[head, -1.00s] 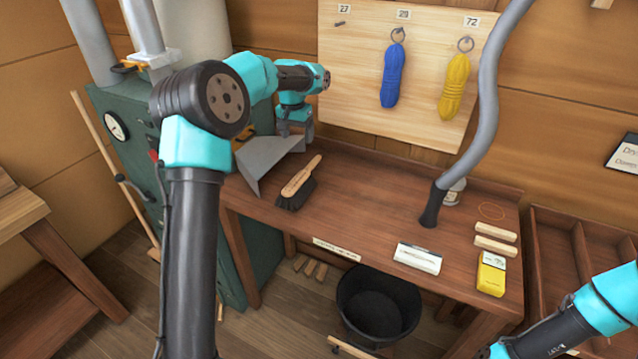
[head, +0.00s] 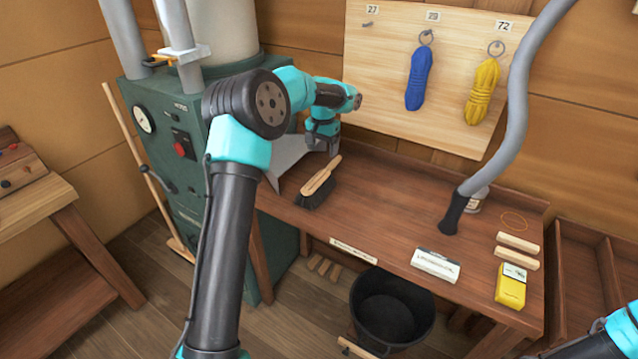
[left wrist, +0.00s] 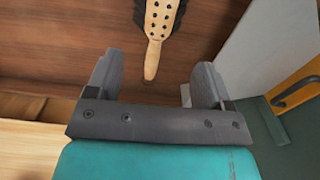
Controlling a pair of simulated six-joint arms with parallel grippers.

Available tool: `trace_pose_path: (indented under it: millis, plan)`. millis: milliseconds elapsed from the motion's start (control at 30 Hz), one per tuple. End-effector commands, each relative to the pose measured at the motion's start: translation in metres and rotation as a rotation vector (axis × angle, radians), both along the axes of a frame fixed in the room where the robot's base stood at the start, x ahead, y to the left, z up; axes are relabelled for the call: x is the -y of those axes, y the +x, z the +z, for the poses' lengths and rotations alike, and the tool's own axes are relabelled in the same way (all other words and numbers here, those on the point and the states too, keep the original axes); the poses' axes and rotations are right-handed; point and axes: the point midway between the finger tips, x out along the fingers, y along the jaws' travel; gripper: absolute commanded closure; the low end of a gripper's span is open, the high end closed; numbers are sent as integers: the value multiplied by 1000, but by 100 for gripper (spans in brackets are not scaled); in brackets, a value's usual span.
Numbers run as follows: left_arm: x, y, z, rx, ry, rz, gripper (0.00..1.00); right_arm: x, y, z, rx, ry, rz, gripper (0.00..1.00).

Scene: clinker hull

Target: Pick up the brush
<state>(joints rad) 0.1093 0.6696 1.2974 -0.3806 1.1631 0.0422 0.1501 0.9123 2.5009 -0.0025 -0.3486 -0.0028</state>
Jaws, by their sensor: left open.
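The brush (head: 320,183) has a pale wooden handle and dark bristles. It lies on the wooden bench beside the grey dustpan (head: 285,163). My left gripper (head: 326,150) is over the back of the bench, just behind the brush's handle end. In the left wrist view, the brush (left wrist: 153,45) shows at the top with its handle end pointing toward the gap between the open, empty fingers (left wrist: 155,85). The fingers do not touch it. My right gripper is out of view; only part of that arm shows at the lower right.
A grey hose (head: 512,110) stands on the bench to the right. A white block (head: 436,265), a yellow packet (head: 511,286) and two pale wooden blocks (head: 516,250) lie near the front right. A black bucket (head: 392,312) is below. A green machine (head: 165,165) stands left.

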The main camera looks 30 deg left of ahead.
Motion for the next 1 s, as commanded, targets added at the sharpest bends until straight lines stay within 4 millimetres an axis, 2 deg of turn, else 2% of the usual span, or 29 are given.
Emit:
trace_pose_path:
  millis: [200,300,433,767,1000]
  plan:
    - [0,-1,-38,-3,-1,-1,26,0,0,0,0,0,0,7]
    - [0,0,-51,-1,0,-1,26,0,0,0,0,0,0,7]
    - [0,0,-58,0,0,-1,26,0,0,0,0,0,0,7]
    - [0,0,-60,0,0,-1,26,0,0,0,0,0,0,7]
    - [1,-3,-83,-2,-1,0,26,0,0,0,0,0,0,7]
